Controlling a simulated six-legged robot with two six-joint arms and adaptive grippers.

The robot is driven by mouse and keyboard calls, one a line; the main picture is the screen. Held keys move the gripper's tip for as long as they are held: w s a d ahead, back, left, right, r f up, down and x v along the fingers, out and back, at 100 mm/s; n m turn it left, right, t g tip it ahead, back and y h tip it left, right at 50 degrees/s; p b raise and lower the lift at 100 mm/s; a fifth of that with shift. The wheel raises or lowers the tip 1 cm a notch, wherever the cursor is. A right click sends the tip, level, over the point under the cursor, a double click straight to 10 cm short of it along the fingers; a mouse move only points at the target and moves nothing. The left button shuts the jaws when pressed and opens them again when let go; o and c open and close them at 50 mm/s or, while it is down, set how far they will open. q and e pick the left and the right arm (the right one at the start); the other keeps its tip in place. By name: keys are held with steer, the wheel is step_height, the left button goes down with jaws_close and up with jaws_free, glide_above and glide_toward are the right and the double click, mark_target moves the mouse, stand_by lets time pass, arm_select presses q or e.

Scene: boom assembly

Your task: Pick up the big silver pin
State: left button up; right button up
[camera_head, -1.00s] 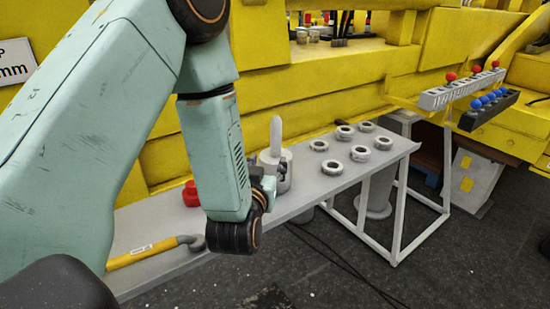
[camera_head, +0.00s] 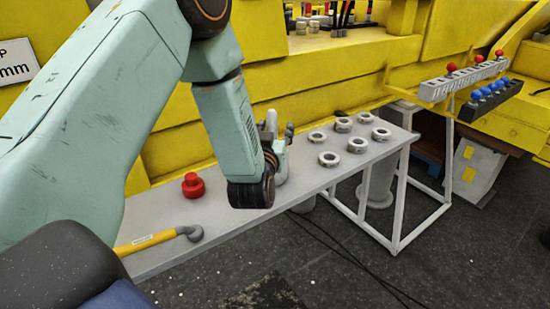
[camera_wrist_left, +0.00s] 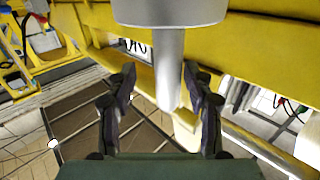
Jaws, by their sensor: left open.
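The big silver pin (camera_head: 271,121) stands upright on the grey bench, its lower part mostly hidden behind my left wrist in the head view. In the left wrist view its shaft (camera_wrist_left: 168,68) runs down from a wide round base at the top of the picture. My left gripper (camera_head: 284,142) is at the pin in the head view. In the left wrist view the gripper (camera_wrist_left: 160,82) is open, with one finger on each side of the shaft and visible gaps. My right gripper is not in view.
Several silver rings (camera_head: 328,158) lie on the bench (camera_head: 240,222) to the right. A red knob-like part (camera_head: 193,185) and a yellow-handled hammer (camera_head: 160,240) are to the left. Yellow machinery (camera_head: 310,80) stands close behind. A rack with red-topped pins (camera_head: 462,80) is at right.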

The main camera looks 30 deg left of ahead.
arm_select(q)
steer(key=shift+a, duration=0.45)
steer(key=shift+w+a+f, duration=0.15)
steer(key=shift+a+f, duration=0.15)
steer(key=shift+a, duration=0.05)
steer(key=shift+w+a+f, duration=0.2)
steer(key=shift+w+a, duration=0.05)
steer(key=shift+c, duration=0.6)
steer(key=shift+w+d, duration=0.1)
steer(key=shift+w, duration=0.05)
steer(key=shift+c, duration=0.8)
steer(key=shift+d, duration=0.25)
steer(key=shift+c, duration=0.8)
steer(key=shift+s+d+r, duration=0.35)
steer(key=shift+d+r, duration=0.05)
steer(key=shift+d, duration=0.05)
steer(key=shift+c, duration=1.4)
steer(key=shift+s+a, duration=0.1)
steer(key=shift+c, duration=0.8)
steer(key=shift+a, duration=0.25)
steer(key=shift+c, duration=0.8)
steer(key=shift+w+a+f, duration=0.2)
steer(key=shift+w+f, duration=0.05)
steer(key=shift+f, duration=0.05)
jaws_close()
steer(key=shift+s+d+r, duration=0.1)
steer(key=shift+d, duration=0.25)
steer(key=shift+a+r, duration=0.1)
steer(key=shift+a, duration=0.15)
